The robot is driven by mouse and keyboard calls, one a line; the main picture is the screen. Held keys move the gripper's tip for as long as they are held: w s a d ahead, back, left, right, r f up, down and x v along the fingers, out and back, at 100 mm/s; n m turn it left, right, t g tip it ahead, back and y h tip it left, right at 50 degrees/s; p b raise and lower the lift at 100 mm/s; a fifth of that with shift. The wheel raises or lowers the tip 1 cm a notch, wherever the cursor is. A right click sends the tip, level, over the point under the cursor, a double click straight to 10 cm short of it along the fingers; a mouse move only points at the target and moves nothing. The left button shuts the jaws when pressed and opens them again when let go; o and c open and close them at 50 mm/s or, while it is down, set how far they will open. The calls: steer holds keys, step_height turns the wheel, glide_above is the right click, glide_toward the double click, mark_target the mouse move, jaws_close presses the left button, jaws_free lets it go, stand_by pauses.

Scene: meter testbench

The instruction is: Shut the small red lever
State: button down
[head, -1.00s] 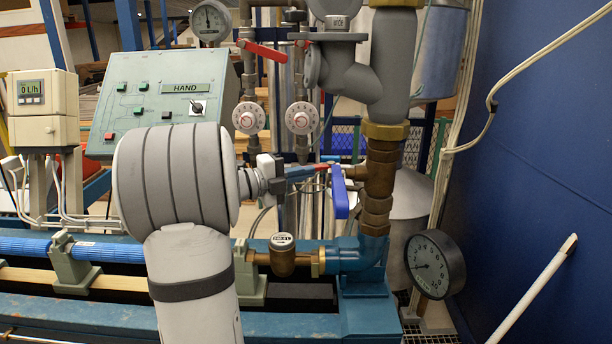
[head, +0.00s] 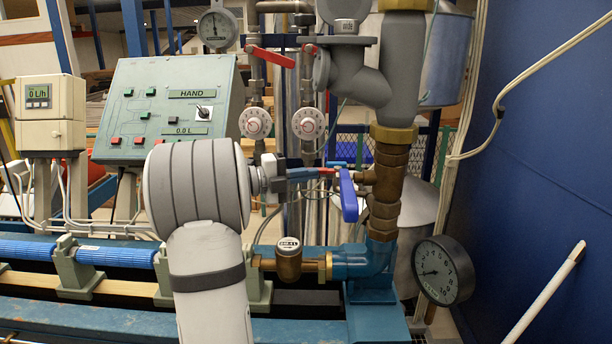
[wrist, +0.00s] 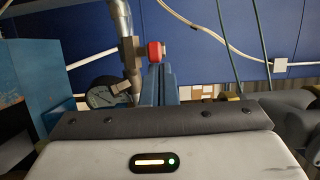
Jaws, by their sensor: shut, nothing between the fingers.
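My gripper (head: 316,173) is shut and empty, reaching right from my arm in the head view, its blue fingers pointing at the brass pipe. A small red piece (head: 328,171) shows at the fingertips, just left of a blue lever (head: 348,196) that hangs down beside the pipe. In the wrist view a round red end (wrist: 156,52) shows just beyond the blue fingers (wrist: 160,86). It appears very close to them; I cannot tell whether they touch. Two other red levers, one long (head: 271,56) and one shorter-looking (head: 310,49), sit higher on the pipes behind.
A thick vertical pipe (head: 387,185) with brass fittings stands right of my gripper. A round gauge (head: 442,271) is low at right. Two white dials (head: 256,123) hang behind my gripper. A green control panel (head: 165,105) stands at left. Blue bench rails (head: 120,318) run below.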

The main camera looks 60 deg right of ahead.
steer(key=shift+a, duration=0.1)
steer(key=s+a+b+v, duration=0.1)
steer(key=a+b+v, duration=0.1)
steer(key=v, duration=0.9)
steer(key=shift+s+b, duration=0.35)
steer(key=shift+b, duration=0.2)
steer(key=shift+a, duration=0.1)
